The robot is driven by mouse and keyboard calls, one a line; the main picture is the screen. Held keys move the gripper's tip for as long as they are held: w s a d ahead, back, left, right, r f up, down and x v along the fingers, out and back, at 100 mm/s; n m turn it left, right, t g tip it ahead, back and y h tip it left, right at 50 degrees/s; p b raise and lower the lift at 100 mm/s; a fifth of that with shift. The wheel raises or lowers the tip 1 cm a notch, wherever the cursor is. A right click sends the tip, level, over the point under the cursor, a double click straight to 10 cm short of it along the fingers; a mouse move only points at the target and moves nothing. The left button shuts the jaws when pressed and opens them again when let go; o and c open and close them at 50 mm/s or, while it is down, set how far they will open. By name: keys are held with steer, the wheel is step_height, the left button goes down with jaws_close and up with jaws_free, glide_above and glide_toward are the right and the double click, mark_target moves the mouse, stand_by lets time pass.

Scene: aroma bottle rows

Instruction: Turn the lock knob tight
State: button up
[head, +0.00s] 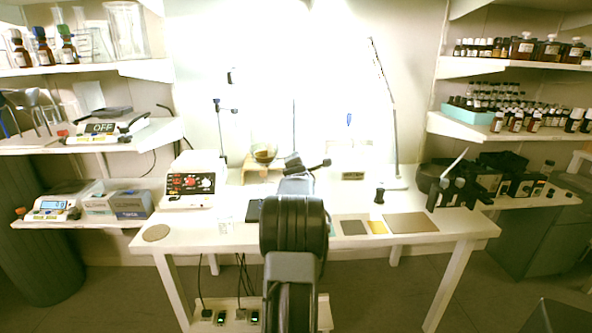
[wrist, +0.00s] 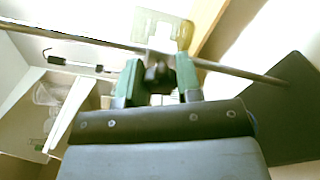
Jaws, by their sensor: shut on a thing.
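In the wrist view my gripper (wrist: 158,82) has its two green-edged fingers on either side of a small dark lock knob (wrist: 157,72), and it is shut on the knob. The knob sits against a thin metal rod (wrist: 225,68) that crosses the picture behind the fingers. In the head view my own arm covers most of the middle of the table, and the gripper and knob cannot be made out clearly there. How tight the knob is cannot be told.
A round flask with brown liquid (head: 264,153) stands just left of my arm. A white device with red controls (head: 192,182) is at the table's left. Small flat mats (head: 411,222) lie on the right of the white table (head: 462,228). Bottle shelves flank both sides.

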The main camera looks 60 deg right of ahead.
steer(key=m+b, duration=0.1)
steer(key=m, duration=0.2)
steer(key=shift+f+m+b, duration=0.1)
steer(key=shift+m+b, duration=0.3)
steer(key=m+b, duration=0.1)
steer(key=m, duration=0.2)
steer(key=shift+m, duration=0.3)
steer(key=m, duration=0.3)
steer(key=shift+m, duration=0.4)
steer(key=m, duration=0.3)
steer(key=shift+m, duration=0.3)
steer(key=m+p, duration=0.1)
steer(key=m, duration=0.5)
steer(key=shift+w+a+p, duration=0.1)
steer(key=shift+w+p, duration=0.05)
steer(key=shift+p, duration=0.15)
steer(key=m+p, duration=0.1)
steer(key=m, duration=0.4)
steer(key=shift+a+f+m, duration=0.1)
steer(key=shift+m, duration=0.3)
steer(key=shift+w, duration=0.1)
steer(key=o, duration=0.9)
steer(key=shift+f, duration=0.1)
steer(key=shift+o, duration=0.2)
